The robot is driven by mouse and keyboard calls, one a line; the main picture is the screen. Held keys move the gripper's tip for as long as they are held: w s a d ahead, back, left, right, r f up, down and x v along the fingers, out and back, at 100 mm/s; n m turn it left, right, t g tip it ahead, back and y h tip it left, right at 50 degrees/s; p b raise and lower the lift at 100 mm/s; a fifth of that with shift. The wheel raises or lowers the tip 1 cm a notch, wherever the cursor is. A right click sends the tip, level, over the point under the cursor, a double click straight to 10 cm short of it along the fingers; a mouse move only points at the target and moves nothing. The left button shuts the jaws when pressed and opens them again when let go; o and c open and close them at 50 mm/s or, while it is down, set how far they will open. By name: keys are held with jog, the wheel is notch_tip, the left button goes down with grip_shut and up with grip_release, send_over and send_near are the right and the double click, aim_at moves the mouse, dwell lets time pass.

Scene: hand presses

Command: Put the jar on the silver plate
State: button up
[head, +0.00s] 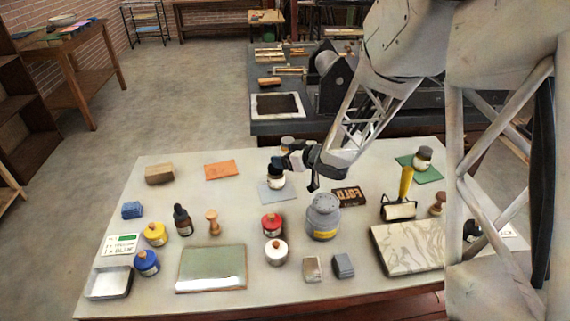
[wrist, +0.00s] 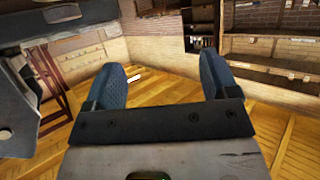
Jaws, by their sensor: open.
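A pale jar with a dark top (head: 275,181) stands on a small grey-silver square plate (head: 267,196) near the middle back of the table. A similar pale jar (head: 422,160) stands on a green square plate (head: 430,174) at the back right. My gripper (head: 297,172) is close to the jar on the grey plate, beside and above it in the head view; I cannot tell if they touch. In the wrist view my gripper (wrist: 168,82) has its two blue fingers wide apart with nothing between them. No jar or plate shows in the wrist view.
A grey shaker tin (head: 322,217), a dark type block (head: 349,196) and a roller (head: 398,208) stand right of the middle. Red (head: 271,224) and white (head: 276,252) pots stand in front. A metal tray (head: 108,283) lies front left. Bare tabletop shows around the plate.

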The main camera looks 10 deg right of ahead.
jog(key=shift+r, duration=0.9)
jog(key=s+d+r+m+h, duration=0.6)
jog(key=s+d+r+h, duration=0.4)
jog(key=s+r, duration=0.15)
jog(key=s+r+m+g, duration=0.1)
jog(key=s+r+g, duration=0.1)
jog(key=s, duration=1.1)
jog(key=s+r+m+g, duration=0.2)
jog(key=s+g, duration=0.2)
jog(key=s, duration=1)
jog(key=shift+s+a+r+g+y, duration=0.15)
jog(key=shift+a+g+y, duration=0.15)
jog(key=shift+a+g, duration=0.1)
